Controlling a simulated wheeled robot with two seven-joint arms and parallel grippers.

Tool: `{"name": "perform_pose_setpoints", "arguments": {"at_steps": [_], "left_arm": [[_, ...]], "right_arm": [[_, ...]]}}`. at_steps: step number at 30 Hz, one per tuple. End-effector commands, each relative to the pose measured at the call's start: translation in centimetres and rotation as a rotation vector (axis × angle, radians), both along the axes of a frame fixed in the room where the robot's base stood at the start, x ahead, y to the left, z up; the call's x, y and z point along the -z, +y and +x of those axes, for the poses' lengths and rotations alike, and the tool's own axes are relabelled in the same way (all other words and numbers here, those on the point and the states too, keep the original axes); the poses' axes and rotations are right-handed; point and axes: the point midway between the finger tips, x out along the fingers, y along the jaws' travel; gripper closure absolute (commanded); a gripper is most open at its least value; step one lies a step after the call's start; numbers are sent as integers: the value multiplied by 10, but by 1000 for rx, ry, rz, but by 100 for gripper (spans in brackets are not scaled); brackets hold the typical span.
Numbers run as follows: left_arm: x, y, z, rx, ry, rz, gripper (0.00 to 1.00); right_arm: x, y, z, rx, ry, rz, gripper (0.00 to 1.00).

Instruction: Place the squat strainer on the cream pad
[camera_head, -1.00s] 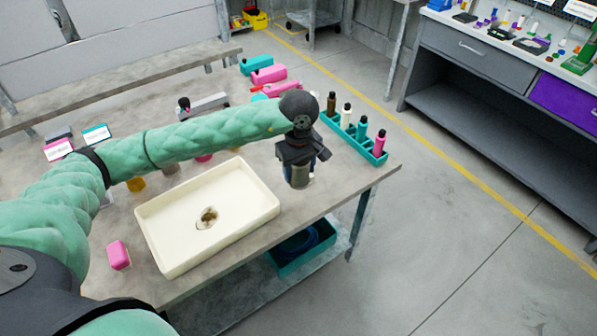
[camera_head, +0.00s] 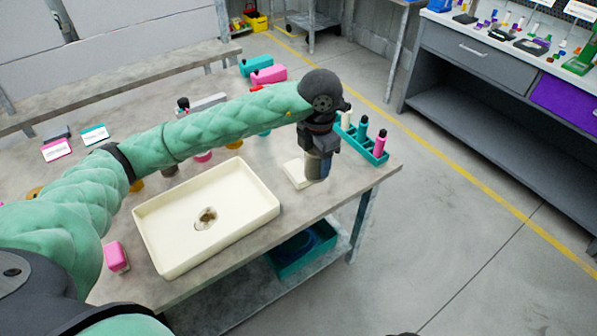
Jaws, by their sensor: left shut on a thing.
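My left gripper (camera_head: 320,147) points down over the right end of the table and is shut on the squat strainer. The squat strainer (camera_head: 317,169) is a short grey-brown cylinder, held upright under the gripper, which hides its top. The cream pad (camera_head: 295,176) is a small pale slab just left of the strainer, partly covered by it in this view. I cannot tell whether the strainer touches the pad or the table. My right gripper is not in view.
A cream tray (camera_head: 160,225) with a dark spot inside stands left of the pad. A teal rack (camera_head: 377,155) with several bottles is behind and right of the gripper. A pink block (camera_head: 116,256) lies at the front left. The table's front edge is close to the strainer.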

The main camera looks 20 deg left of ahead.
Motion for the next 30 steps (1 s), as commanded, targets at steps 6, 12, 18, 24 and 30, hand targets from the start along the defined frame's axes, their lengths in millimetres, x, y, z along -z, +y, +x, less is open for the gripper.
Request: {"name": "perform_pose_setpoints", "arguments": {"at_steps": [6,12,18,24,30], "left_arm": [[-9,-8,-2,-279,-1,2,69],[-13,-10,-3,-408,-1,3,69],[-7,1,8,-433,0,5,69],[11,22,29,-432,1,5,69],[28,42,49,-431,1,6,69]], "right_arm": [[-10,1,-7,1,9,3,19],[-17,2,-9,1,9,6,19],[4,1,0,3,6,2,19],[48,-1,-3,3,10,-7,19],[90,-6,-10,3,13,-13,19]]}}
